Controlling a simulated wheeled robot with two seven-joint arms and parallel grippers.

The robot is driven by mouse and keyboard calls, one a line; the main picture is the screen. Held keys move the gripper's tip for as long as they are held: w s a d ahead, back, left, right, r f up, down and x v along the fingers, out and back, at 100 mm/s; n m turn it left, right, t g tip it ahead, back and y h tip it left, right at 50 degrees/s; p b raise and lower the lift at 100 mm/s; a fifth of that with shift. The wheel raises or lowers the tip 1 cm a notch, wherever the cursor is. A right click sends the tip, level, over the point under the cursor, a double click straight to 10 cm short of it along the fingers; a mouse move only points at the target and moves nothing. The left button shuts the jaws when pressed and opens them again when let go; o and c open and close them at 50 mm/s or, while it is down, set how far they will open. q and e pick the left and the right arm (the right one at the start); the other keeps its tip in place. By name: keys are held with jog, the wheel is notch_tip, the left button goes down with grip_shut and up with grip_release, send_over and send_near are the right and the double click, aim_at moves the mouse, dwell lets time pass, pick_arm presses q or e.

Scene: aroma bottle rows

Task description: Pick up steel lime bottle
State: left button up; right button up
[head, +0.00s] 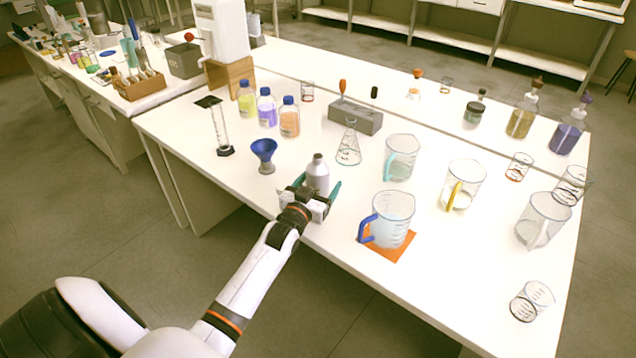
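A small grey steel bottle (318,172) with a narrow neck stands upright near the front edge of the white table. No lime label or colour can be made out on it. My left gripper (317,187) is at the bottle, with its teal fingers spread on either side of it. The fingers look open, with slight gaps to the bottle. The gripper hides the bottle's base. My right gripper is not in view.
A blue funnel (264,153) stands left of the bottle and a conical flask (349,148) behind it. A blue-handled beaker (392,215) stands on an orange mat (404,250) to the right. Clear tabletop lies between the bottle and that beaker.

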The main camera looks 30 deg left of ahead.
pick_arm(q)
jog(key=shift+w+a, duration=0.2)
jog(key=shift+w, duration=0.6)
jog(key=c, duration=1.3)
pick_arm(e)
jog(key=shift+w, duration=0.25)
